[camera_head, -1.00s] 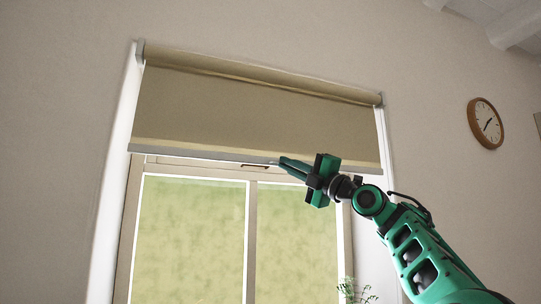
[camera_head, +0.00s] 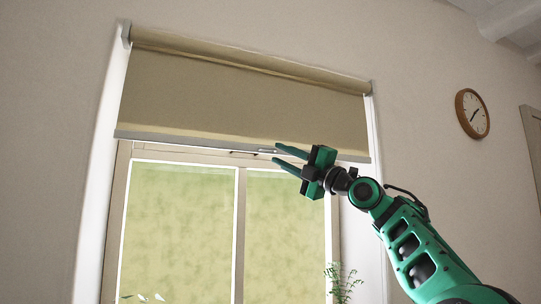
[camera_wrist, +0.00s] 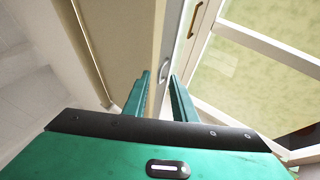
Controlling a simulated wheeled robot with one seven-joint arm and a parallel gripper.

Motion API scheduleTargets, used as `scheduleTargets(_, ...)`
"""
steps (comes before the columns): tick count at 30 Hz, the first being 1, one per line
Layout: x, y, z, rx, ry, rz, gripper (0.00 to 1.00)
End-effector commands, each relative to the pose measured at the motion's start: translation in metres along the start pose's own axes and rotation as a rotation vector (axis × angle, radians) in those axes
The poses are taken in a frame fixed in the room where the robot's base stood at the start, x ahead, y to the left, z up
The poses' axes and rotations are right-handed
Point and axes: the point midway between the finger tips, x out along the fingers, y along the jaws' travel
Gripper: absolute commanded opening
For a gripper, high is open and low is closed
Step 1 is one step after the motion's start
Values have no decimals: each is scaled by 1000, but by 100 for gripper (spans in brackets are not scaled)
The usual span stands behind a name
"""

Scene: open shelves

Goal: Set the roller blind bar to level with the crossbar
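The tan roller blind (camera_head: 240,98) hangs partly lowered over the window. Its pale grey bottom bar (camera_head: 180,141) runs across the upper window, with a small light pull (camera_head: 267,151) on it. A horizontal window rail (camera_head: 150,151) lies just below the bar; I cannot tell whether it is the task's crossbar. My gripper (camera_head: 275,152) is open at the bar's lower edge, right of its middle. In the wrist view, a small grey loop, apparently the pull (camera_wrist: 164,71), shows ahead between the parted fingers (camera_wrist: 160,90). Contact cannot be told.
The window has a vertical post (camera_head: 239,235) and white side reveals. A green plant (camera_head: 342,284) stands at the lower right. A round clock (camera_head: 472,113) hangs on the wall at right. The space before the glass is clear.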

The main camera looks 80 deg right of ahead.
Motion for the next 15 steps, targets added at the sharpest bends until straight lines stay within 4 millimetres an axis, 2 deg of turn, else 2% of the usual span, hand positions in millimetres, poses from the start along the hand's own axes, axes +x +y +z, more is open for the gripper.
scheduleTargets(1, -12, 0, 2, 1, -4, 1, 25)
scheduleTargets(9, -60, 0, 1, 0, -4, 1, 25)
scheduleTargets(15, -80, -1, 0, 0, -2, 0, 25)
